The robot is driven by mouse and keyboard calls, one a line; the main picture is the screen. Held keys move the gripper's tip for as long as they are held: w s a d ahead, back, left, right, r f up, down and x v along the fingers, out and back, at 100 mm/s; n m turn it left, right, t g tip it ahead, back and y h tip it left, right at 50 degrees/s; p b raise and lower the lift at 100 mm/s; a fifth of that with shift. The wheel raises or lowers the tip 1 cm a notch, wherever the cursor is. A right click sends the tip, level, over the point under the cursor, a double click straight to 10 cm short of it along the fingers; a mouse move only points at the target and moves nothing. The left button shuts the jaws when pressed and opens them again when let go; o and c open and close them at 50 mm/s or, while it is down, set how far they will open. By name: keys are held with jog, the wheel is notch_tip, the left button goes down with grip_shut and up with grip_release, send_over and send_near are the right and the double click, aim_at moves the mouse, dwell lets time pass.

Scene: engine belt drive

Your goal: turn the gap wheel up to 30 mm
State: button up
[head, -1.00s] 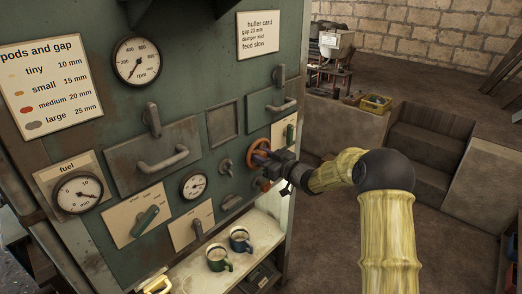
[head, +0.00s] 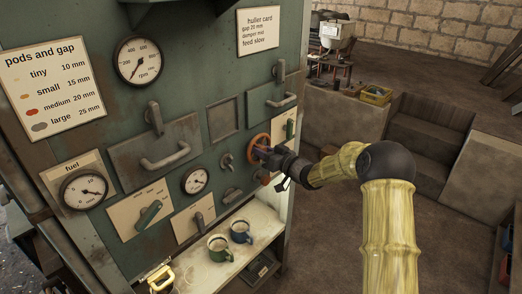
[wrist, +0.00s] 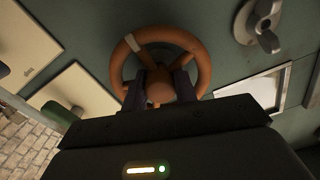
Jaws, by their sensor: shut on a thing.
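The gap wheel is an orange-brown handwheel (head: 259,147) on the right part of the green machine panel. In the wrist view the wheel (wrist: 203,70) fills the upper middle, with spokes, a round hub and a pale mark on its upper left rim. My gripper (head: 268,153) reaches it from the right. In the wrist view my gripper (wrist: 158,88) has its two dark fingers on either side of the hub, shut on the wheel. No gap scale or reading for the wheel can be made out.
A card (head: 52,84) lists pods and gaps; a huller card (head: 258,32) reads gap 20 mm. A small lever (head: 226,160) sits left of the wheel. Below, a shelf holds a green mug (head: 219,248) and a blue mug (head: 240,231). Open floor lies right of the machine.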

jog(key=o, duration=0.7)
jog(key=shift+f, duration=0.25)
jog(key=shift+r, duration=0.1)
jog(key=shift+d, duration=0.1)
jog(key=b+v, duration=0.4)
jog(key=v, duration=1.3)
jog(key=shift+b, duration=0.4)
jog(key=shift+s+d, duration=0.1)
jog(key=shift+s, duration=0.05)
